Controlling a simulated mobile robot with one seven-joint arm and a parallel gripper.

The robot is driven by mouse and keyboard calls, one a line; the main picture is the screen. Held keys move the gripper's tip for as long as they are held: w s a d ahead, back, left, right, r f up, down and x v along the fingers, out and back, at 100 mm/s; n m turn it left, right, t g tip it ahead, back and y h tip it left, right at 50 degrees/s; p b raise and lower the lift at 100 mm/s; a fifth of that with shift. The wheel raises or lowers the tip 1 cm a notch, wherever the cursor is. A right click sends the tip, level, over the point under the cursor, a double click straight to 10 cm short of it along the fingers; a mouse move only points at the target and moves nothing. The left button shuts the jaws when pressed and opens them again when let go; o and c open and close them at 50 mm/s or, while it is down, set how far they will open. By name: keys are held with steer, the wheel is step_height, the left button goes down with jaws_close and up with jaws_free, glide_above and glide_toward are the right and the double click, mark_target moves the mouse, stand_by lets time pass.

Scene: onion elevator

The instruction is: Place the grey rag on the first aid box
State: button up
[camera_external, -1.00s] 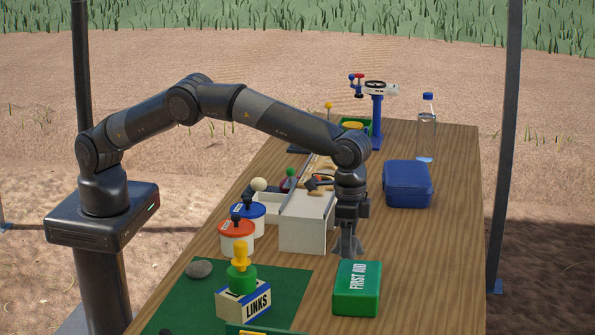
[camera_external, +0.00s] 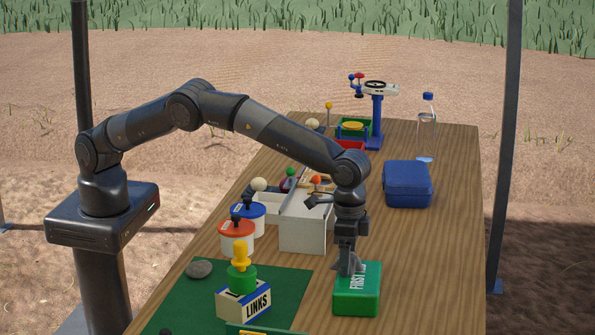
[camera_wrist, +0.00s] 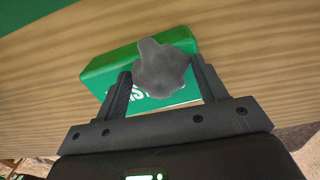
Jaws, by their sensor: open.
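The first aid box (camera_external: 357,295) is green with white lettering and sits on the wooden table in the external view. It also shows behind the fingers in the wrist view (camera_wrist: 100,72). My gripper (camera_external: 348,265) points down at the box's far left part. The grey rag (camera_wrist: 163,68) is a crumpled lump between my two fingers in the wrist view, in front of the box's top. My gripper is open, with a finger on each side of the rag. In the external view the fingers largely hide the rag. I cannot tell whether it rests fully on the box.
A white divided bin (camera_external: 303,235) stands left of my gripper. A blue case (camera_external: 408,184) and a bottle (camera_external: 427,135) stand farther back. The table's right side is clear.

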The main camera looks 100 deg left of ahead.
step_height(320, 180, up, 12)
steer(key=s+a+r+t+h, duration=0.1)
steer(key=s+a+r+t, duration=0.2)
steer(key=s+a+r, duration=1.5)
steer(key=s+a+r+t, duration=0.1)
steer(key=s+a, duration=0.3)
steer(key=s, duration=1.1)
steer(key=s+a+f, duration=0.1)
steer(key=s+f, duration=0.3)
steer(key=s, duration=0.4)
steer(key=s+a+f+t+y, duration=0.1)
steer(key=s+f, duration=0.3)
steer(key=s, duration=0.4)
steer(key=shift+a+f+t, duration=0.15)
steer(key=shift+a+t, duration=0.1)
steer(key=shift+t, duration=0.05)
steer(key=shift+o, duration=0.3)
